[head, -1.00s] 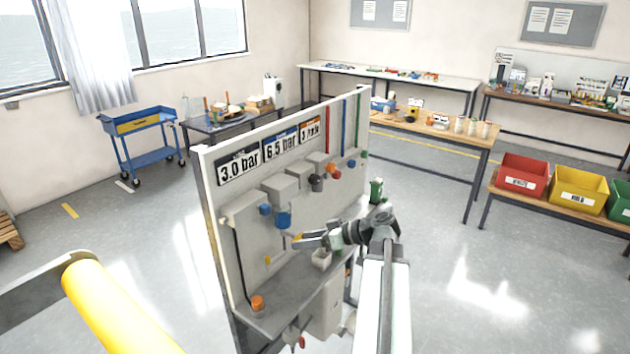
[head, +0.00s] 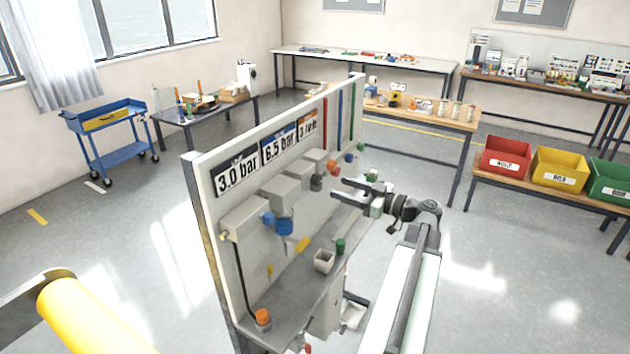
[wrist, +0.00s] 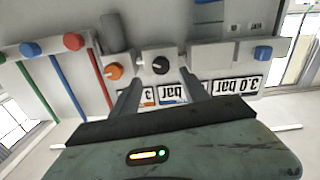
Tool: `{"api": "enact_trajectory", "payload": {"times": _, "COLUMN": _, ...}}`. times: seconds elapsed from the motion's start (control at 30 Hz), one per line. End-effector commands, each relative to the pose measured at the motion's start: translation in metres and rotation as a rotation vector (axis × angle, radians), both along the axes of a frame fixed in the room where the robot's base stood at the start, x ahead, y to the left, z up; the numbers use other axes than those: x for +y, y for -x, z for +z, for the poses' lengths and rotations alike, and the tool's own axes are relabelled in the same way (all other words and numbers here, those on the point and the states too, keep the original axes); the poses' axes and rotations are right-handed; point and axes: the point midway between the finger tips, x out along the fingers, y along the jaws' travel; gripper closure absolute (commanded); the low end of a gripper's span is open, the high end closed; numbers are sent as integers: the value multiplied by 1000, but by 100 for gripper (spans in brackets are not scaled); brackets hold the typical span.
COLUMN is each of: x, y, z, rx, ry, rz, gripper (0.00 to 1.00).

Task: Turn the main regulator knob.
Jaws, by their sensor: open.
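A grey panel (head: 215,190) carries several coloured knobs. No readable label names the main regulator. In the wrist view, which is upside down, a black knob with a light mark (wrist: 160,65) lies beyond and between my fingers. An orange knob (wrist: 115,71) is beside it on the left, and a blue knob (wrist: 263,52) is at the right. In the head view, a dark fitting (head: 316,183) is just left of my fingertips, and a large blue fitting (head: 284,227) sits nearer. My gripper (head: 337,189) is open and empty, pointing at the panel, apart from the black knob.
Signs read 3.0 bar (head: 237,177) and 6.5 bar (head: 279,148). A bench shelf below the panel holds an orange-topped fitting (head: 263,318), a pale cup (head: 324,261) and a green item (head: 341,246). Grey boxes (head: 283,193) project from the panel.

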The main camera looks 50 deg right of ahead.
Motion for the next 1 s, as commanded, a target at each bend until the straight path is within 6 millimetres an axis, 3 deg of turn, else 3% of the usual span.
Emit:
{"api": "enact_trajectory", "payload": {"times": 0.4, "x": 19, "y": -69, "z": 0, "rx": 1, "ry": -2, "rz": 10, "gripper": 47}}
{"api": "enact_trajectory", "payload": {"times": 0.73, "x": 22, "y": -76, "z": 0, "rx": 1, "ry": -2, "rz": 9, "gripper": 47}}
{"api": "enact_trajectory", "payload": {"times": 0.77, "x": 22, "y": -76, "z": 0, "rx": 1, "ry": -2, "rz": 9, "gripper": 53}}
{"api": "enact_trajectory", "payload": {"times": 0.93, "x": 22, "y": -76, "z": 0, "rx": 1, "ry": -2, "rz": 10, "gripper": 100}}
{"api": "enact_trajectory", "payload": {"times": 1.0, "x": 26, "y": -79, "z": 0, "rx": 2, "ry": -2, "rz": 16, "gripper": 100}}
